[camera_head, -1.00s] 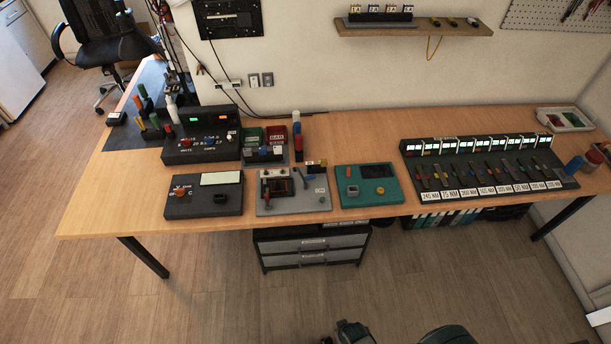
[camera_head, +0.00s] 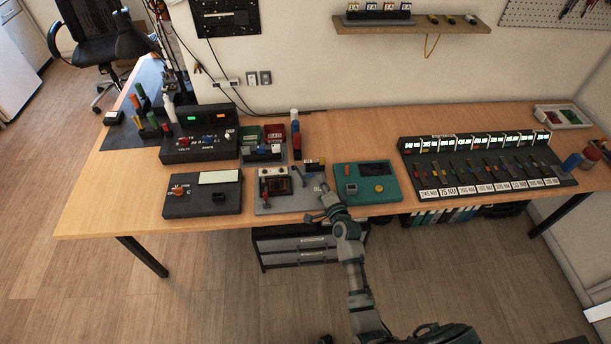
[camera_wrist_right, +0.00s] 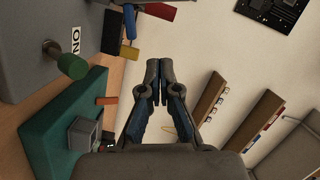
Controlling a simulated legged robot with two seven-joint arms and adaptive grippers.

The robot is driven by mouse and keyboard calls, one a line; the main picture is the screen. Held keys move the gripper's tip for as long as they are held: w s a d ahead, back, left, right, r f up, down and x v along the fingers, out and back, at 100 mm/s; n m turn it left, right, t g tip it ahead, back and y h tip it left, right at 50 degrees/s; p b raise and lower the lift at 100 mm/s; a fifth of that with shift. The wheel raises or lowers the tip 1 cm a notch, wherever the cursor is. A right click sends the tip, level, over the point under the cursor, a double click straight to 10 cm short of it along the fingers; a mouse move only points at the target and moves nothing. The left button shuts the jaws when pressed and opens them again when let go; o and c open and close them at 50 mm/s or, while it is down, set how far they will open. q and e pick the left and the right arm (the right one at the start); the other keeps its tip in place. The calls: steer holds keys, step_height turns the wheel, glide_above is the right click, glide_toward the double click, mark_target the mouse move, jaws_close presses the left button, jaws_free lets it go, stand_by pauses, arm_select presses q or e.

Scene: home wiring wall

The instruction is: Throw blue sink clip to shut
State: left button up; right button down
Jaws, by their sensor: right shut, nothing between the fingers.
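I cannot make out a clip that is surely the blue sink clip. A grey board (camera_head: 272,204) with a black-and-red device and a thin lever (camera_head: 299,177) lies near the table's front edge. In the right wrist view a grey surface (camera_wrist_right: 25,25) carries an ON label and a green-capped lever (camera_wrist_right: 71,65). My right gripper (camera_head: 320,190) is over the board's right part and hides some of it. Its fingertips meet, empty, in the right wrist view (camera_wrist_right: 157,70), apart from the green cap.
A teal box (camera_head: 343,171) stands just right of my right gripper. Left of the board are a black box (camera_head: 180,208) and a meter panel (camera_head: 172,155). A small rack (camera_head: 282,158) stands behind the board. The table's middle right is clear before the long labelled rack (camera_head: 415,180).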

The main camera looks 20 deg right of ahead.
steer(key=w, duration=0.3)
steer(key=w+b, duration=0.1)
steer(key=w, duration=0.1)
steer(key=shift+w+f, duration=0.3)
steer(key=shift+f, duration=0.1)
steer(key=shift+w+a+f, duration=0.1)
steer(key=shift+a+f, duration=0.1)
steer(key=shift+a, duration=0.4)
steer(key=shift+a+f, duration=0.2)
steer(key=shift+a, duration=0.4)
arm_select(q)
steer(key=shift+w+r, duration=0.75)
steer(key=shift+r, duration=0.25)
arm_select(e)
steer(key=shift+w+a+f, duration=0.1)
steer(key=shift+a, duration=0.6)
arm_select(q)
steer(key=shift+r, duration=0.1)
arm_select(e)
steer(key=shift+d, duration=0.1)
